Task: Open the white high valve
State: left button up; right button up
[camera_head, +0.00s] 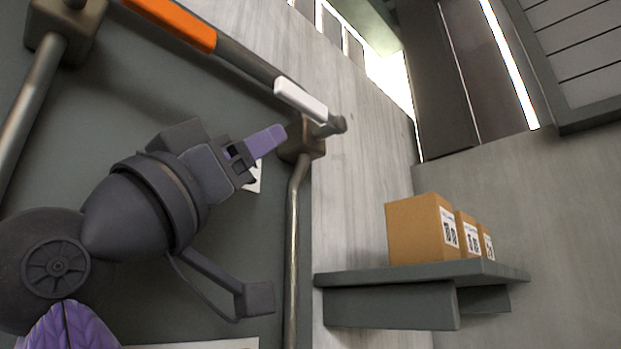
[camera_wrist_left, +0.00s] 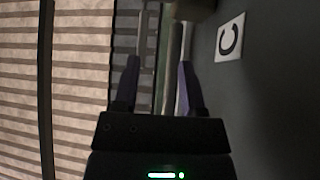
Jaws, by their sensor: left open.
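The white valve handle (camera_head: 300,100) is a short white grip on a dark lever at the top centre of the head view. It sits just above a brown valve block (camera_head: 305,145) on a vertical pipe. My left gripper (camera_head: 272,140) is close below and left of the white handle, apart from it in the picture. In the left wrist view its two purple fingers (camera_wrist_left: 158,80) are spread, with a pipe behind the gap. The brown block also shows there (camera_wrist_left: 195,10). I cannot make out the white handle in that view. My right gripper is out of view.
An orange-gripped lever (camera_head: 172,22) and another valve block (camera_head: 65,30) with a pipe are at upper left. A white label marked C (camera_wrist_left: 230,37) is on the dark panel. Cardboard boxes (camera_head: 415,230) stand on a shelf (camera_head: 400,275) at right.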

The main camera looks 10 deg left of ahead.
aim_at(287, 100)
pick_arm(q)
jog(key=shift+m, duration=0.3)
jog(key=d+r+p, duration=0.1)
jog(key=r+p, duration=0.1)
jog(key=d+r+p, duration=0.1)
jog(key=r+p, duration=0.1)
jog(key=r, duration=0.1)
jog(key=w+d+r+p, duration=0.1)
jog(key=r+p, duration=0.1)
jog(key=p, duration=0.1)
jog(key=shift+w+d+r, duration=0.1)
jog(key=shift+d+r, duration=0.25)
jog(key=shift+r, duration=0.05)
jog(key=shift+w+d+f, duration=0.1)
jog(key=shift+w+d, duration=0.05)
jog(key=shift+w, duration=0.3)
jog(key=shift+w+d+f, duration=0.1)
jog(key=shift+w+d, duration=0.05)
jog(key=shift+w, duration=0.3)
jog(key=shift+s, duration=0.4)
jog(key=shift+s+a+r, duration=0.1)
jog(key=shift+s, duration=0.2)
jog(key=shift+c, duration=1.7)
jog(key=shift+w, duration=0.3)
grip_shut()
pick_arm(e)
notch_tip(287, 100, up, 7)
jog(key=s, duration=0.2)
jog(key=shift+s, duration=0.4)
